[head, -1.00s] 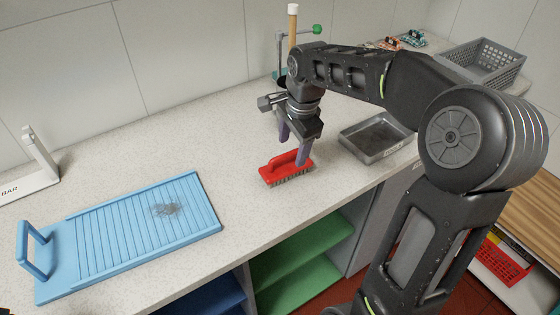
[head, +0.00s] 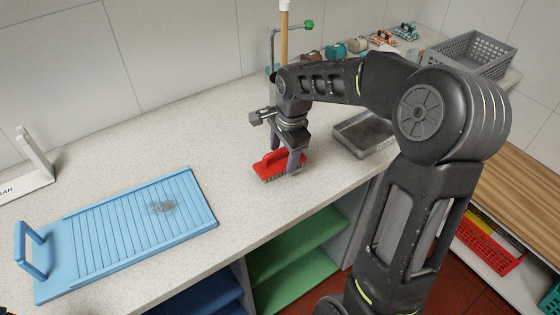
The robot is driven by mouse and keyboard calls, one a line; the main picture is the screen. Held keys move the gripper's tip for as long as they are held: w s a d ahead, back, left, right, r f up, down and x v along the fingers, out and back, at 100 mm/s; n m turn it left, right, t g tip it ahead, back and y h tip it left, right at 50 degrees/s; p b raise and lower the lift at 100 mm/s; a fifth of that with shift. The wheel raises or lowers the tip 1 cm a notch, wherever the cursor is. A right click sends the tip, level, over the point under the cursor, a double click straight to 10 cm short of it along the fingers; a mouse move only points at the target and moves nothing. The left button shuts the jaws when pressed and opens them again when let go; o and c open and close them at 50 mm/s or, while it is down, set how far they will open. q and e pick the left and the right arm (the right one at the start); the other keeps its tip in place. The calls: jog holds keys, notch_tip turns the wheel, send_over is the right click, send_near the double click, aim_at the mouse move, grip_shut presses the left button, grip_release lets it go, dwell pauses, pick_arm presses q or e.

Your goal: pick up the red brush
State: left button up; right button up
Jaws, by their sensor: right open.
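The red brush (head: 269,170) lies bristles down on the speckled counter, right of the blue washboard (head: 140,232). My right gripper (head: 283,153) is over the brush, pointing down, with its fingers apart. One finger is at the far side of the handle and the other at the near side, partly covering the brush's right end. I cannot tell whether the fingers touch it. The washboard lies flat with a dark smudge near its right end. My left gripper is not in view.
A grey metal tray (head: 362,136) sits right of the brush, close to my right arm. A grey basket (head: 470,55) and small items stand at the back right. A white stand (head: 32,172) is at the far left. The counter behind the washboard is clear.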

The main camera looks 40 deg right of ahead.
jog(key=shift+w+f, duration=0.15)
jog(key=shift+f, duration=0.55)
jog(key=shift+w+f, duration=0.15)
jog(key=shift+f, duration=0.5)
jog(key=c, duration=1.2)
jog(key=shift+o, duration=0.2)
notch_tip(320, 180, up, 10)
jog(key=shift+r+b, duration=0.1)
jog(key=shift+b, duration=0.5)
